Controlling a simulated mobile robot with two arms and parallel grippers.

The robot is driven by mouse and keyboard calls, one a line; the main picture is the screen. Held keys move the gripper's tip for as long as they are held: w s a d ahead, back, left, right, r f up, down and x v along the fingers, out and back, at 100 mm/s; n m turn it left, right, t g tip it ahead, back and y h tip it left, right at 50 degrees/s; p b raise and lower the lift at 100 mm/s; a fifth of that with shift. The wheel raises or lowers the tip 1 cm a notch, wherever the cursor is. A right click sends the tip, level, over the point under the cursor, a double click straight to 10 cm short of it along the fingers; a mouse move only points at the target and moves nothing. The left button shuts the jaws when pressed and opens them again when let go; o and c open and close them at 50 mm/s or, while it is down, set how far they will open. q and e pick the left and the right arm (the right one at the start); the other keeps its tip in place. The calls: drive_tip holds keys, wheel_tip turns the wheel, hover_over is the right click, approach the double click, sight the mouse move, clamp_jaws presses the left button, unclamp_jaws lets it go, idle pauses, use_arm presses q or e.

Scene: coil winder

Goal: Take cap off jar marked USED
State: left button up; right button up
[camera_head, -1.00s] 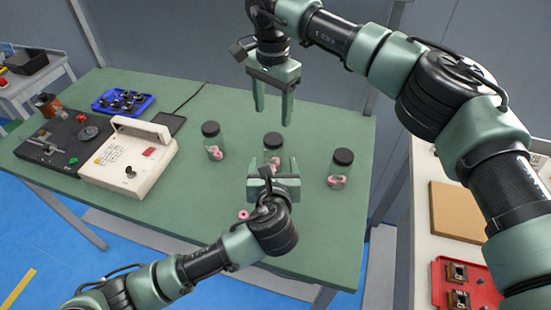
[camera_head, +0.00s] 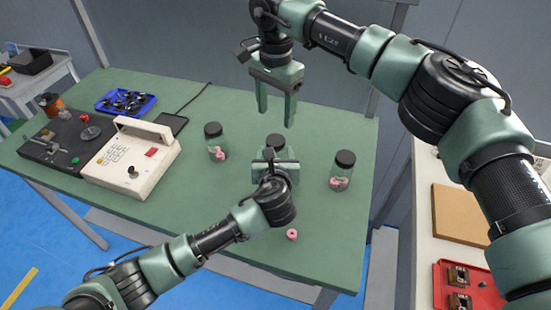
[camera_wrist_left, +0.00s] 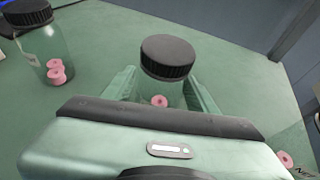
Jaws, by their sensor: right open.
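Three clear jars with black caps and pink rings inside stand on the green table: a left jar (camera_head: 214,148), a middle jar (camera_head: 275,141) and a right jar (camera_head: 342,172). All three caps are on. The middle jar's black cap (camera_wrist_left: 168,57) rises between my left gripper's fingers (camera_wrist_left: 163,92), which stand spread on both sides of the jar; contact is unclear. That gripper (camera_head: 275,158) hides most of this jar in the head view. No USED marking is readable. My right gripper (camera_head: 277,105) is open and empty, pointing down above and behind the middle jar.
A loose pink ring (camera_head: 291,234) lies near the front of the table (camera_head: 200,210). A white keypad unit (camera_head: 128,165), a black machine (camera_head: 60,145) and a blue tray (camera_head: 125,103) occupy the left side. The left jar (camera_wrist_left: 42,50) stands close to my left gripper.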

use_arm(q)
clamp_jaws()
